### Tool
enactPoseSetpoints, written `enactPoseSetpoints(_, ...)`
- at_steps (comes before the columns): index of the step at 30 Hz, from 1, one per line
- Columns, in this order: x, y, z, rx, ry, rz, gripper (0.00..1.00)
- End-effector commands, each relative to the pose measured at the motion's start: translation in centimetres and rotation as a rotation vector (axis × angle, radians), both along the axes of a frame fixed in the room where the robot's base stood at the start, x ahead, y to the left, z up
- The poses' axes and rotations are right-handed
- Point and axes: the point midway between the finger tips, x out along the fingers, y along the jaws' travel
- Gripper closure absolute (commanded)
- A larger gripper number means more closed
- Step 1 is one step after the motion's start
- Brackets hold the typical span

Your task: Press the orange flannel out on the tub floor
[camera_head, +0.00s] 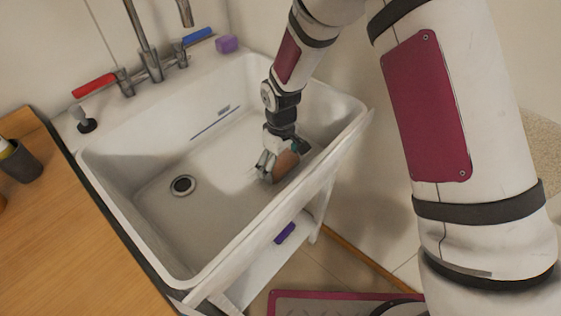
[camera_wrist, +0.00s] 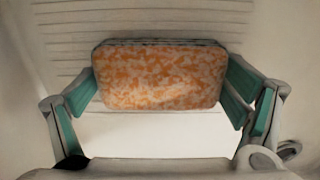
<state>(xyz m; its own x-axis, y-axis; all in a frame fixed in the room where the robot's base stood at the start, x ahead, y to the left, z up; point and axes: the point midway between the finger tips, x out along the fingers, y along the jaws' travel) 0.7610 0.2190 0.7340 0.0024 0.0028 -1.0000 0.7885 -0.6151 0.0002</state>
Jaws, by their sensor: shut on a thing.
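The orange flannel (camera_head: 287,163) shows as a thick, mottled orange-and-white block with rounded corners. In the wrist view the flannel (camera_wrist: 160,77) sits between the two teal finger pads, which touch its left and right ends. My gripper (camera_head: 277,165) is shut on it and reaches down into the right part of the white tub (camera_head: 140,158). The flannel is close to the tub floor (camera_head: 215,190); I cannot tell whether it touches. Its underside is hidden.
The drain (camera_head: 183,185) lies left of my gripper on the bare tub floor. Taps with a red handle (camera_head: 93,86) and a blue handle (camera_head: 198,35) stand behind the rim, near a purple block (camera_head: 227,44). A wooden counter (camera_head: 65,240) with a dark cup (camera_head: 20,163) is at left.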

Motion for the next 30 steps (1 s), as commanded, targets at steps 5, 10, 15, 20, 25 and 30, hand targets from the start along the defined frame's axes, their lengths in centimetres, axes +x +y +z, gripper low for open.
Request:
enactPoseSetpoints(5, 0.0, 0.0, -0.1, 0.001, 0.001, 0.000, 0.31)
enactPoseSetpoints(10, 0.0, 0.0, -0.1, 0.000, 0.001, 0.000, 0.31)
enactPoseSetpoints(15, 0.0, 0.0, -0.1, 0.000, 0.001, 0.001, 0.31)
enactPoseSetpoints(20, 0.0, 0.0, 0.0, 0.001, 0.001, 0.001, 0.31)
enactPoseSetpoints(25, 0.0, 0.0, 0.0, 0.001, 0.001, 0.001, 0.31)
enactPoseSetpoints(30, -0.1, 0.0, 1.3, 0.001, -0.001, 0.000, 0.31)
